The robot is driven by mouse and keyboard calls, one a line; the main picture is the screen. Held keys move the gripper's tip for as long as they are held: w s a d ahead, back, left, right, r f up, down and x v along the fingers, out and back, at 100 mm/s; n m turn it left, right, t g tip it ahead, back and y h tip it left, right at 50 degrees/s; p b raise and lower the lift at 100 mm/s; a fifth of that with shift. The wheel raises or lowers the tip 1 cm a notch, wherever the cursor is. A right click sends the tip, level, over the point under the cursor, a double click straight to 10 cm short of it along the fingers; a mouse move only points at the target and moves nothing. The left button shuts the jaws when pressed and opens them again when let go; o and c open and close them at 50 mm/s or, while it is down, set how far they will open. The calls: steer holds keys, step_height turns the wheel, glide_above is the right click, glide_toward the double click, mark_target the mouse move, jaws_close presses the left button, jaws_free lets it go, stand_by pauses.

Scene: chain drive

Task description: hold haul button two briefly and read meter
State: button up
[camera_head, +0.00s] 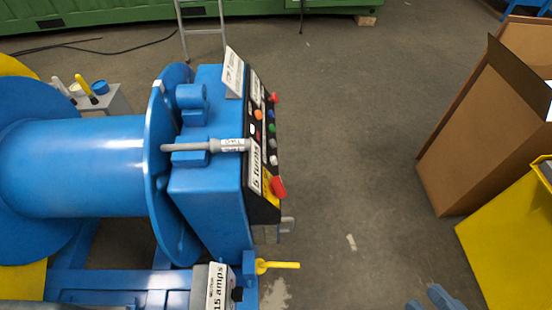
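A black control panel (264,148) faces right on the end of a blue machine housing (208,205). Which is haul button two is too small to read. A grey box with a label reading "15 amps" (217,288) is at the bottom; its reading face is not visible. Blue-grey prongs (438,297) at the bottom edge may be my gripper, well right of the panel and cut off.
A large red knob (278,187) is low on the panel. A yellow lever (277,265) sticks out below. A blue drum (75,165) is at left. Cardboard boxes (490,130) and a yellow bin (500,245) stand at right. Clear floor (350,130) lies between.

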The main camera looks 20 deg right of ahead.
jaws_close()
stand_by(0.8)
